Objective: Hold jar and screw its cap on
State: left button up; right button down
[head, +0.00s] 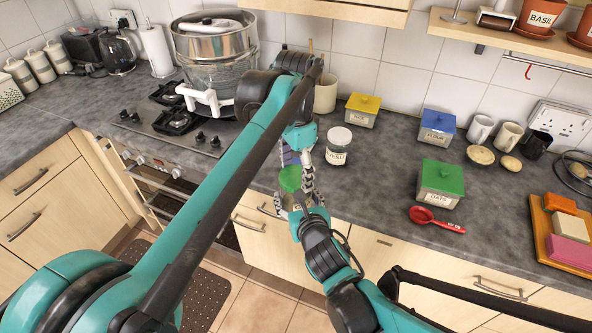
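A small jar (296,207) with a partly visible label is held in front of the counter's edge. My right gripper (295,203), reaching up from below, is around the jar and appears shut on it. The green cap (290,179) is at the jar's top; whether it touches the rim or sits just above it I cannot tell. My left gripper (295,170) points down from above, its fingers around the cap, and appears shut on it. My fingers hide parts of the jar and cap.
A white-lidded jar (338,146) stands close by on the counter. Yellow (361,111), blue (437,127) and green-lidded (439,184) canisters stand to the right, with a red scoop (436,219). A pot stack (216,60) is on the hob at the left.

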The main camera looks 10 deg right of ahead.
pick_arm(q)
jog(key=o, duration=0.3)
jog(key=shift+r, duration=2.3)
jog(key=shift+c, duration=0.5)
jog(key=n, duration=0.2)
jog(key=r+n, duration=0.1)
jog(key=n, duration=0.1)
jog(key=r+n, duration=0.1)
jog(key=n, duration=0.4)
jog(key=r+n, duration=0.1)
jog(key=n, duration=0.2)
jog(key=shift+r, duration=0.2)
